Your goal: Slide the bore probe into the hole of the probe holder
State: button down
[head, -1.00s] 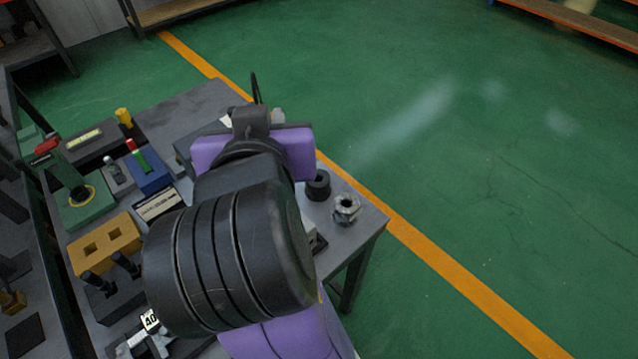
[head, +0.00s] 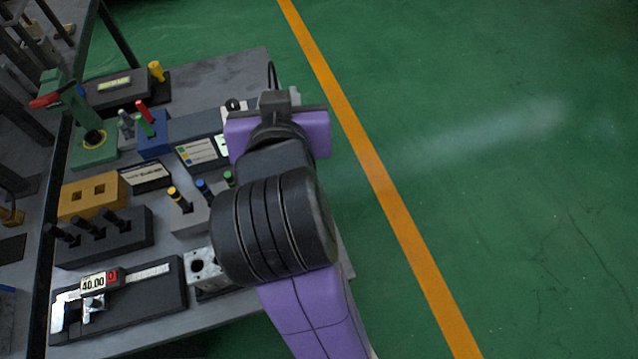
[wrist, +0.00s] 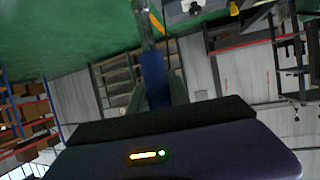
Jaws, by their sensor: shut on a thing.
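In the wrist view my gripper (wrist: 156,92) is shut on the bore probe (wrist: 154,72), which shows a blue body with a thin grey stem pointing away from the palm. In the head view my purple gripper body (head: 290,138) is over the right part of the bench; its fingers and the probe are hidden behind my arm. I cannot tell for certain which fixture is the probe holder. The area under and right of my arm is hidden, so it may be there. No contact between probe and any holder is visible.
Open floor lies right.

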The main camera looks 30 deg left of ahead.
notch_tip(320, 180, down, 19)
jog(key=shift+r, duration=0.15)
jog(key=shift+b, duration=0.3)
jog(key=c, duration=1.2)
grip_release()
jog(key=v, duration=1.2)
